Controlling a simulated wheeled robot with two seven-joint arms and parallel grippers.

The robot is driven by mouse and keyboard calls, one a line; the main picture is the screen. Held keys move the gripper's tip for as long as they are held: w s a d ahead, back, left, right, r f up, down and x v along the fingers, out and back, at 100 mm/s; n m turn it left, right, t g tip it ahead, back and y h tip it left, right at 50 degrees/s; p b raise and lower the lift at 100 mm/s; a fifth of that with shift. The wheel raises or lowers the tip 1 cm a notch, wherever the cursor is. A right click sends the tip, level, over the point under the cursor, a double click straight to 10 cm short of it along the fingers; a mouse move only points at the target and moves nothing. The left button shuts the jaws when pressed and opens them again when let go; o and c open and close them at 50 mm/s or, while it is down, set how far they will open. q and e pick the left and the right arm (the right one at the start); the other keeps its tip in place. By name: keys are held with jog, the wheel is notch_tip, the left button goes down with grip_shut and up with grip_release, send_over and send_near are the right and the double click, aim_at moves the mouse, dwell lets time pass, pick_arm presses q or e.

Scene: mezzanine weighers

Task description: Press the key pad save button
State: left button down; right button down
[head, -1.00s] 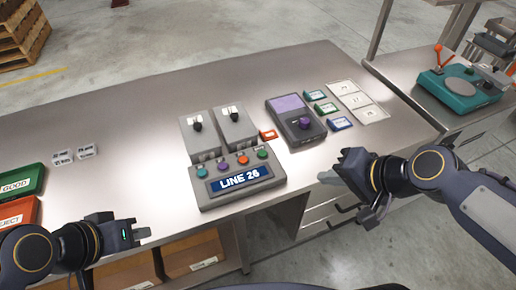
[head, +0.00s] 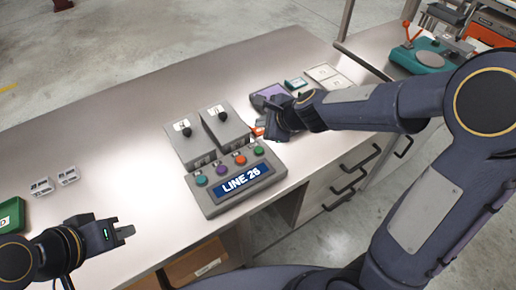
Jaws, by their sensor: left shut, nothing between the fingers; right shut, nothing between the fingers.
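A grey key pad (head: 217,197) with a blue "LINE 26" display (head: 241,181) lies near the bench's front edge. Its row of coloured buttons runs teal (head: 201,180), purple (head: 221,169), orange (head: 239,159) and green (head: 258,149); their labels are too small to read, so I cannot tell which is save. My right gripper (head: 264,129) is shut and empty, just beyond and right of the green button; I cannot tell its height. My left gripper (head: 129,231) is shut and empty, near the front edge left of the pad.
Two grey boxes with black knobs (head: 187,131) (head: 222,116) stand directly behind the pad. A purple-topped device (head: 266,96) is partly hidden behind my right gripper. Small white blocks (head: 67,175) and a green bin (head: 12,215) are at left. The bench (head: 120,130) between is clear.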

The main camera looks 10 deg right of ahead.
aim_at(262, 152)
jog(key=shift+f, duration=0.15)
notch_tip(262, 152, down, 9)
jog(key=b, duration=0.8)
jog(key=shift+r+b, duration=0.2)
jog(key=shift+b, duration=0.2)
dwell(1.2)
jog(key=shift+f+b, duration=0.4)
jog(key=shift+f+b, duration=0.4)
jog(key=shift+f, duration=0.05)
dwell(0.5)
dwell(0.4)
jog(key=shift+r+p, duration=0.9)
